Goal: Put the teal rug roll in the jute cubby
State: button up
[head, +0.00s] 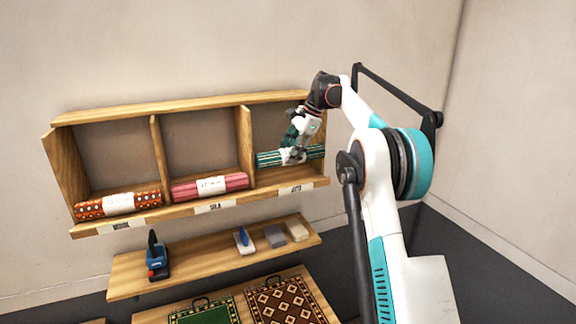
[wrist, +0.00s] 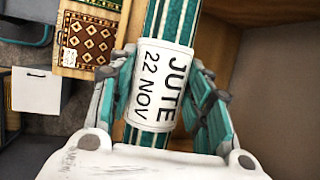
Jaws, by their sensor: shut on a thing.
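The teal rug roll (head: 270,158) is striped teal and white, with a white band that reads "JUTE 22 NOV" in the wrist view (wrist: 173,24). It lies lengthwise in the right compartment of the wall shelf, the jute cubby (head: 315,182), whose front label looks like "JUTE". My gripper (head: 293,155) is at that compartment, shut on the roll around its white band. In the wrist view the gripper's fingers (wrist: 163,95) press on both sides of the band. Whether the roll rests on the cubby floor is unclear.
An orange dotted roll (head: 90,208) lies in the left cubby, labelled wool, and a pink roll (head: 185,190) in the middle cubby, labelled silk. A lower shelf (head: 205,265) holds a blue tool (head: 157,258), a brush and blocks. Patterned rugs (head: 285,306) lie below.

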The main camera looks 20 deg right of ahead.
jog(key=shift+w+p, duration=0.3)
jog(key=shift+w, duration=0.5)
notch_tip(320, 180, down, 6)
jog(key=shift+r+p, duration=0.15)
jog(key=shift+p, duration=0.5)
jog(key=shift+w+f+p, duration=0.2)
jog(key=shift+f+p, duration=0.15)
jog(key=shift+f, duration=0.3)
jog(key=shift+f, duration=0.1)
jog(key=o, duration=1.2)
jog(key=b+v, duration=0.1)
jog(key=v, duration=1.1)
jog(key=shift+b, duration=0.3)
